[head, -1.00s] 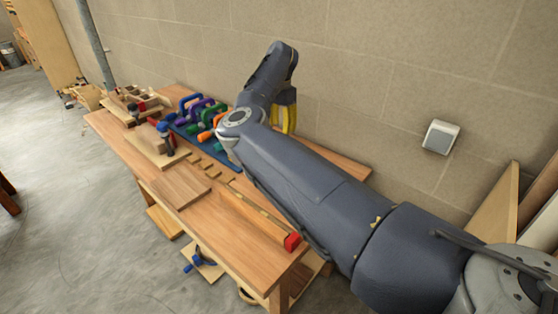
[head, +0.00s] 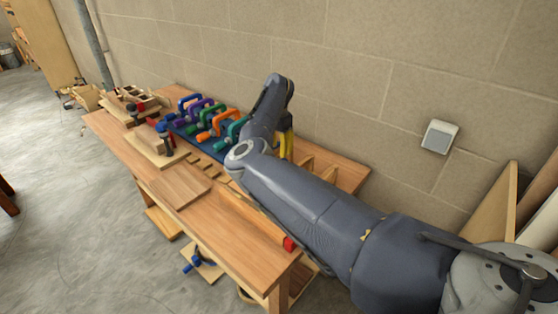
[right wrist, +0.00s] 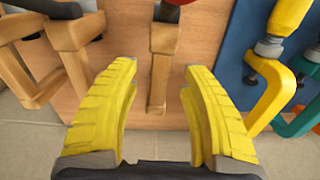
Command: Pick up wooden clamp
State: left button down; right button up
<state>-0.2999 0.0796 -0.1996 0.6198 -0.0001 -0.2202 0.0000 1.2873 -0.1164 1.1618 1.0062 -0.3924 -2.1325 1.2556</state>
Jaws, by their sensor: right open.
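A wooden clamp (right wrist: 162,42) stands in the middle of the right wrist view, with a dark collar and a red part at its top edge. My right gripper (right wrist: 158,90) is open, with its yellow fingers on either side of the clamp's lower end; contact is not visible. More wooden clamp pieces (right wrist: 72,40) show to the left. In the head view, my right gripper (head: 286,145) is over the back right of the bench, partly hidden behind my arm. Light wooden pieces (head: 306,164) stand just right of it. My left gripper is not in view.
Coloured clamps (head: 205,117) stand on a blue board beside the gripper; a yellow clamp (right wrist: 270,75) is close to the right finger. The wall (head: 340,100) runs behind the workbench (head: 255,244). A flat board (head: 180,186) lies towards the front.

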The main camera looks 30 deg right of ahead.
jog(key=shift+f, duration=1)
jog(key=shift+o, duration=0.3)
grip_shut()
jog(key=shift+r, duration=0.1)
notch_tip(320, 180, up, 26)
dwell(0.4)
